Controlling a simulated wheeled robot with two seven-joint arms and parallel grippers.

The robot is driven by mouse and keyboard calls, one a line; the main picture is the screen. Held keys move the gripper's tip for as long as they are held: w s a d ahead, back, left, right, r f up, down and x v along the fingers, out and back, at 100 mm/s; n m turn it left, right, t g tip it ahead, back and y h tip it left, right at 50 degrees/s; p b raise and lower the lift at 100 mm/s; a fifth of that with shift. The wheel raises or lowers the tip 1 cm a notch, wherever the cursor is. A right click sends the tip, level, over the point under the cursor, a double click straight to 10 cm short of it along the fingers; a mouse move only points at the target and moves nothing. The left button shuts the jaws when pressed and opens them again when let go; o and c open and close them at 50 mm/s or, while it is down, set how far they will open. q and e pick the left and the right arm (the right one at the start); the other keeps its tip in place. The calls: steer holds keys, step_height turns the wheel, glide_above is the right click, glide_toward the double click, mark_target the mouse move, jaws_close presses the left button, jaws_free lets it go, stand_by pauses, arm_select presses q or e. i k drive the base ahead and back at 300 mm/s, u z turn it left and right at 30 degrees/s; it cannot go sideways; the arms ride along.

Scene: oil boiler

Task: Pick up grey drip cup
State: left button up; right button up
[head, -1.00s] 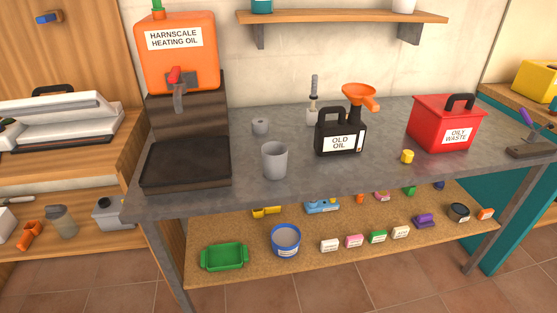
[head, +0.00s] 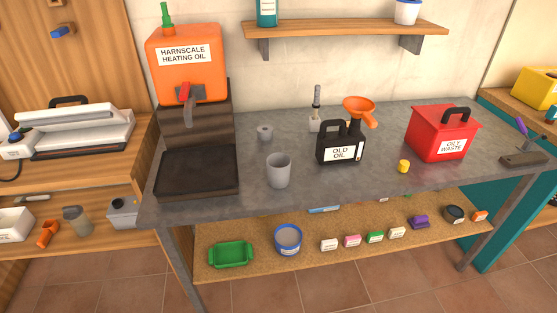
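A grey cup (head: 279,171) stands upright on the grey workbench (head: 310,188), near its front edge, to the right of the black drip tray. It looks open at the top. A smaller grey round piece (head: 265,132) sits farther back on the bench, behind the cup. Neither of my grippers shows in the head view.
An orange heating oil tank (head: 185,65) with a tap stands above the black tray (head: 197,171). A black old oil can (head: 341,148) with an orange funnel (head: 360,108), a yellow cap (head: 403,166) and a red oily waste bin (head: 441,138) stand to the right. A lower shelf holds several small items.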

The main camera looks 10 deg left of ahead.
mark_target(277, 165)
steer(key=u, duration=0.1)
steer(key=k, duration=0.4)
steer(key=z, duration=0.85)
steer(key=i, duration=1.05)
steer(key=u, duration=0.7)
steer(key=i, duration=0.85)
steer(key=u, duration=0.9)
